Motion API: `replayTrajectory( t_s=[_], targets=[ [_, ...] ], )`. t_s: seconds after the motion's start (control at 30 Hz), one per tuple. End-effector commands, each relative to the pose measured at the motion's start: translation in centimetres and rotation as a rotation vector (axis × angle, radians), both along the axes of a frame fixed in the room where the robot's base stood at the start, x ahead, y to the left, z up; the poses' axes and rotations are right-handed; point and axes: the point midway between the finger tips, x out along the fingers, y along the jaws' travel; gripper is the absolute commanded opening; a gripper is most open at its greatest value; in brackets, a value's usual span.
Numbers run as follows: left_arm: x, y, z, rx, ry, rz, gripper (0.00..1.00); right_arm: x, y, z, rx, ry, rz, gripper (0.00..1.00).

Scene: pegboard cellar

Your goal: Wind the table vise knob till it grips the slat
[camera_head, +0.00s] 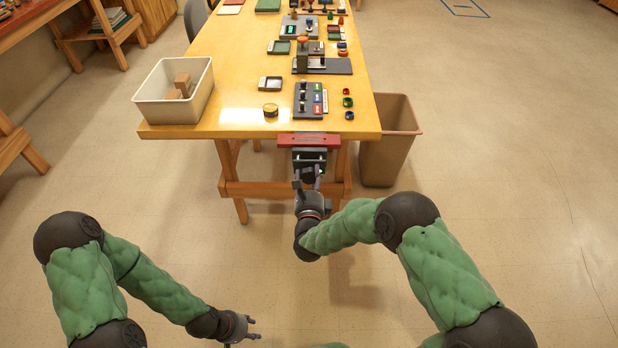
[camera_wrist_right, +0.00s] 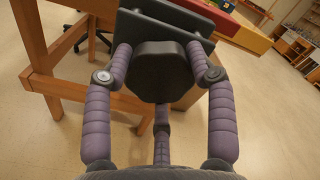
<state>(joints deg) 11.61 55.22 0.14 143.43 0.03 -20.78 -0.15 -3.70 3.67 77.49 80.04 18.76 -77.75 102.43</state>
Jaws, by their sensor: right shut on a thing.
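The table vise (camera_head: 309,158) is dark and mounted at the front edge of the table. A red slat (camera_head: 308,140) lies across the edge behind its dark jaw plate; the right wrist view also shows the slat (camera_wrist_right: 240,34) beside the plates (camera_wrist_right: 185,22). I cannot tell whether the jaws touch it. The dark, blunt-cornered knob (camera_wrist_right: 163,72) faces my right wrist. My right gripper (camera_head: 307,182) is shut on the knob, with purple fingers (camera_wrist_right: 160,58) on both sides and another below. My left gripper (camera_head: 253,328) is open and empty, low over the floor.
The yellow table (camera_head: 235,95) carries a white bin (camera_head: 174,92) with wooden blocks, a dark switch panel (camera_head: 311,100) and small parts. Wooden table legs (camera_head: 231,180) stand behind the vise. A brown waste bin (camera_head: 390,145) stands right of it. The floor at right is clear.

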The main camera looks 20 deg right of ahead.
Motion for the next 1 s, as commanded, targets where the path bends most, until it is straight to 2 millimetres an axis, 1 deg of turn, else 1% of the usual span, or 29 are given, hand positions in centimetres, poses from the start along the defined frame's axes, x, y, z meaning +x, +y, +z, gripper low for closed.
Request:
replayTrajectory(
  t_s=[0.03, 0.3, 0.7, 0.73, 0.77, 0.8, 1.0],
  targets=[
    [0.00, 0.00, 0.00, 0.000, 0.000, 0.000, 0.40, 0.17, -0.90, 0.37, 0.021, -0.014, -0.024, 0.24],
    [0.00, 0.00, 0.00, 0.000, 0.000, 0.000, 0.40, 0.13, -0.83, 0.23, 0.071, -0.026, -0.023, 0.24],
    [0.00, 0.00, -0.01, 0.000, 0.000, 0.000, 0.40, 0.04, -0.76, 0.04, 0.075, -0.023, -0.021, 0.24],
    [0.00, 0.01, -0.01, 0.000, 0.000, 0.000, 0.40, 0.03, -0.76, 0.02, 0.075, -0.022, -0.021, 0.65],
    [0.00, 0.01, -0.01, 0.000, 0.000, 0.000, 0.40, 0.04, -0.76, 0.00, 0.075, -0.022, -0.021, 0.73],
    [0.00, 0.01, -0.01, 0.000, 0.000, 0.000, 0.40, 0.03, -0.72, -0.01, 0.074, -0.022, -0.019, 0.79],
    [0.00, 0.00, -0.01, 0.000, 0.000, 0.000, 0.40, -0.03, -0.44, -0.12, 0.073, -0.018, -0.013, 0.79]
  ],
)
